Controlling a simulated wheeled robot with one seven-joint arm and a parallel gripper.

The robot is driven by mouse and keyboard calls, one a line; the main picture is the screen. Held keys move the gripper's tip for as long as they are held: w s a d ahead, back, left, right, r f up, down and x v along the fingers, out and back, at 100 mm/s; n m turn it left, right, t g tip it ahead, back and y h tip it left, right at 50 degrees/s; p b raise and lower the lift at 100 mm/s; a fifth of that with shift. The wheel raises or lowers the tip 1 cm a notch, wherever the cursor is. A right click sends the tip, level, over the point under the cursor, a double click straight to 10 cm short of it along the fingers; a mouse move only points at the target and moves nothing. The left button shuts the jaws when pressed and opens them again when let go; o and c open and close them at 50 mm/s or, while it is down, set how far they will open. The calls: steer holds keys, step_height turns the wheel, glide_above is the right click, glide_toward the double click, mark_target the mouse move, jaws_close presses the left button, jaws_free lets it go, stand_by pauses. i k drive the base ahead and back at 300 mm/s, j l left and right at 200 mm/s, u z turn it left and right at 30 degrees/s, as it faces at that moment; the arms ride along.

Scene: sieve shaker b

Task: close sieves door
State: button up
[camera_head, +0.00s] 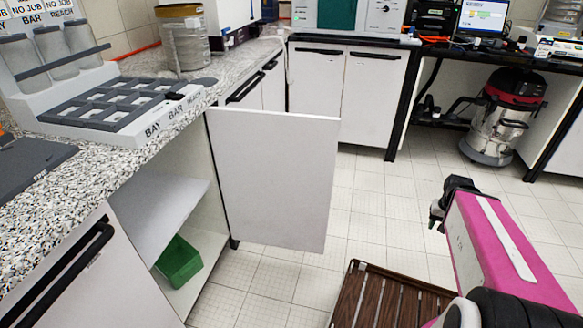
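The cabinet door (275,180) is a white panel standing wide open, swung out from the counter on the left. Its inner face shows, and its hinged edge is at the left beside the cabinet. The open cabinet (165,205) has a white shelf and a green bin (179,261) at the bottom. My gripper (437,218) is dark and small at the end of my pink arm, to the right of the door and apart from it. Whether its fingers are open or shut is too small to tell.
A speckled counter (50,185) runs along the left, bearing a grey sample rack (125,102) and a metal sieve stack (184,38). A brown slatted crate (390,300) is on the floor at the bottom. A vacuum cleaner (500,118) stands at the back right. Tiled floor (385,210) is clear between.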

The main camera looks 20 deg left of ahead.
mark_target(276, 170)
steer(key=i, duration=1.8)
steer(key=i+u, duration=0.1)
steer(key=i, duration=0.4)
steer(key=i+l+u, duration=0.15)
steer(key=i, duration=0.35)
steer(key=i+l+u, duration=0.1)
steer(key=i, duration=0.35)
steer(key=u, duration=3.8)
steer(key=k+l+u, duration=0.1)
steer(key=k+u, duration=0.15)
steer(key=u, duration=0.15)
